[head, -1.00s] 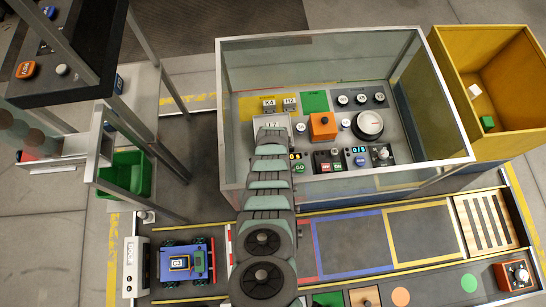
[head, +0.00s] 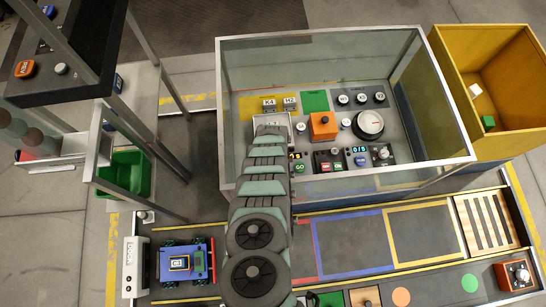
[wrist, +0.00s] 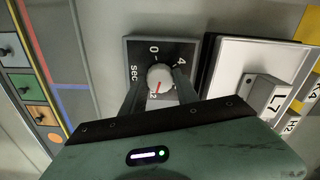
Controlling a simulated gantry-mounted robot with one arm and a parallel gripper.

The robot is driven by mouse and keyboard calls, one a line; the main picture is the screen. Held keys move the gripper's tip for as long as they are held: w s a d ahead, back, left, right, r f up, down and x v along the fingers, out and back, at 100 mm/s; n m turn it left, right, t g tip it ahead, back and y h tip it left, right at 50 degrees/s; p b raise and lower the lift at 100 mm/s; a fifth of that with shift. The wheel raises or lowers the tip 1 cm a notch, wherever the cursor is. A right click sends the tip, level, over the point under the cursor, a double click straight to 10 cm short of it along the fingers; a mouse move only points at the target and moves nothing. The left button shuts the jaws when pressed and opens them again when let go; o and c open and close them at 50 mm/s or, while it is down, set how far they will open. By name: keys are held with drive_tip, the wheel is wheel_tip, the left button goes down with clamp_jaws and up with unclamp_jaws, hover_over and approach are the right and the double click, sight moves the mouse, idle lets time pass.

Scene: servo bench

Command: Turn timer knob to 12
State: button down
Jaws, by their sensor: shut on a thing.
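The timer knob (wrist: 158,76) is a round white knob with a red pointer line, on a dark square dial plate marked 0, 4, 12 and "sec". In the wrist view the pointer aims at the 12 mark, at the near side of the dial. My gripper (wrist: 159,92) is shut on the timer knob, one dark finger on each side of it. In the head view my arm covers the knob and the gripper.
A light box with a block marked L7 (wrist: 262,96) stands close to the right of the dial in the wrist view. Clear walls (head: 258,62) surround the panel.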

idle(0.5)
drive_tip(key=c, duration=0.9)
unclamp_jaws()
drive_tip(key=shift+r, duration=0.1)
wheel_tip(320, 180, up, 11)
drive_tip(key=p, duration=0.5)
drive_tip(key=shift+f, duration=0.2)
